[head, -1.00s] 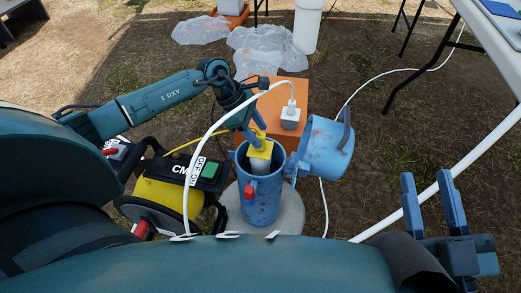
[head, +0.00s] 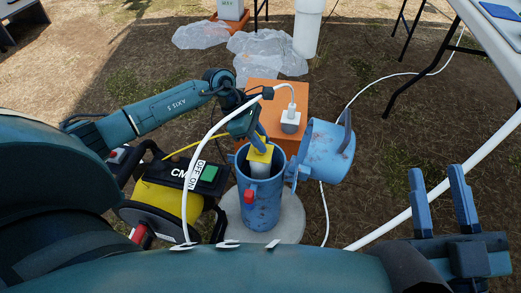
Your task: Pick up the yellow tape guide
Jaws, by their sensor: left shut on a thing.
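The yellow tape guide (head: 258,155) sits at the mouth of the blue well casing (head: 262,200), over a pale inner pipe (head: 261,171). My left gripper (head: 261,141) reaches down from the upper left and is shut on the guide. Its fingers cover part of the guide's top. I cannot tell whether the guide is clear of the pipe. A yellow tape runs from the guide to the yellow reel (head: 165,197) at the left. My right gripper (head: 443,200) is at the lower right, fingers apart, empty, away from the casing.
The casing's blue lid (head: 326,150) hangs open at the right. An orange box (head: 268,100) with a small grey-white device (head: 291,121) stands behind. A white hose arches over my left arm. A table (head: 500,45) is at upper right, with bare ground before it.

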